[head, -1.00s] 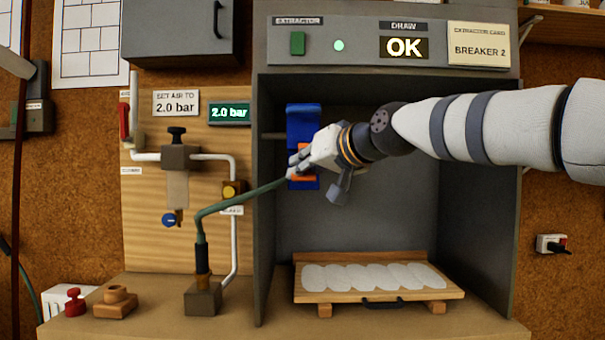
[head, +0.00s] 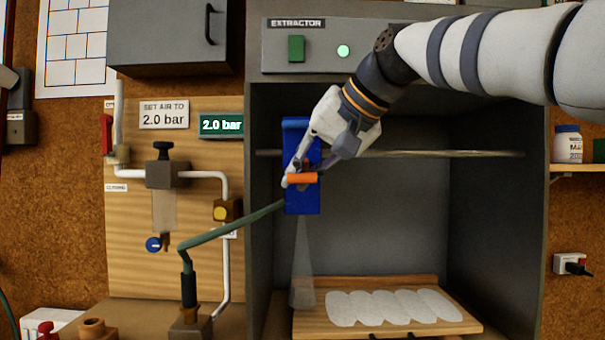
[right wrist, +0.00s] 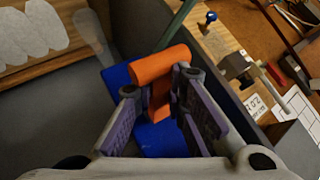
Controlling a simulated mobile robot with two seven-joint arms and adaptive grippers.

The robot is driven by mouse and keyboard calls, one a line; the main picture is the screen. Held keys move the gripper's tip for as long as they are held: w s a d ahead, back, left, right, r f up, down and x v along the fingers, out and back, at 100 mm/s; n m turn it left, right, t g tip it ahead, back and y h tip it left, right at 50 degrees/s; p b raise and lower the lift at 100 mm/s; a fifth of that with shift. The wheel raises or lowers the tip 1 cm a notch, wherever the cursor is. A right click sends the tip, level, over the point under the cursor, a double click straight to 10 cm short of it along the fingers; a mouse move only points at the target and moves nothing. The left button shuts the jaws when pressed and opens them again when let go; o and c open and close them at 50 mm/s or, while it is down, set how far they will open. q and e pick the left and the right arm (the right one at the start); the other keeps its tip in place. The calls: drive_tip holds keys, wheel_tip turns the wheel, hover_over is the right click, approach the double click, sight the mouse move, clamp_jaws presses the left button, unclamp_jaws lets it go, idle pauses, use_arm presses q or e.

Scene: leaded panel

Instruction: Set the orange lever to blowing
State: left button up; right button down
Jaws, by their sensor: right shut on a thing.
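The orange lever (head: 303,178) is a short bar on the front of a blue device (head: 300,204) hanging inside the extractor booth. My right gripper (head: 296,177) comes from the upper right and is shut on the lever. In the right wrist view the T-shaped orange lever (right wrist: 160,66) stands between my two fingers, with the blue body (right wrist: 120,76) behind it. A pale translucent cone (head: 303,265) spreads down from the blue device to the left end of the board below. My left gripper is out of view.
A wooden board (head: 440,283) with pale scalloped pieces (head: 395,307) lies on the booth floor. A green hose (head: 235,227) runs to the blue device. A rail (head: 440,154) crosses the booth. The air display (head: 221,125) reads 2.0 bar. The booth's right side is free.

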drive_tip(key=shift+f, duration=0.15)
drive_tip(key=c, duration=1.6)
unclamp_jaws()
drive_tip(key=v, duration=1.2)
